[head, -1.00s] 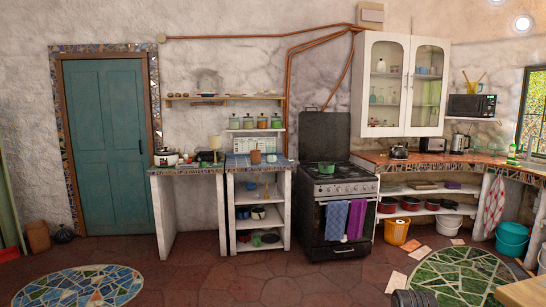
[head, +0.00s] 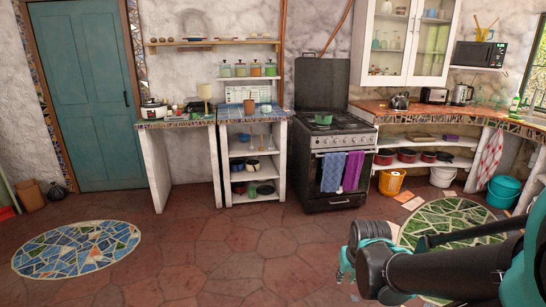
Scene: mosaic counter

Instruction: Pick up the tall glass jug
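I cannot make out with certainty which thing is the tall glass jug. Small glassware (head: 377,69) stands behind the glass doors of the wall cabinet, too small to tell apart. A shiny kettle-like vessel (head: 462,95) stands on the right counter, and its material is unclear. My gripper (head: 345,264) is in the lower right of the head view, at the end of my black and teal arm. It is far in front of the counters and seems to touch nothing. Its fingers are small and partly hidden, so I cannot tell whether it is open or shut.
A black stove (head: 337,150) with a green pot (head: 323,118) stands between the small tiled counter (head: 180,122) and the right counter (head: 400,117). An orange bucket (head: 391,182) and a teal bucket (head: 503,191) stand on the floor at right. The middle floor is clear.

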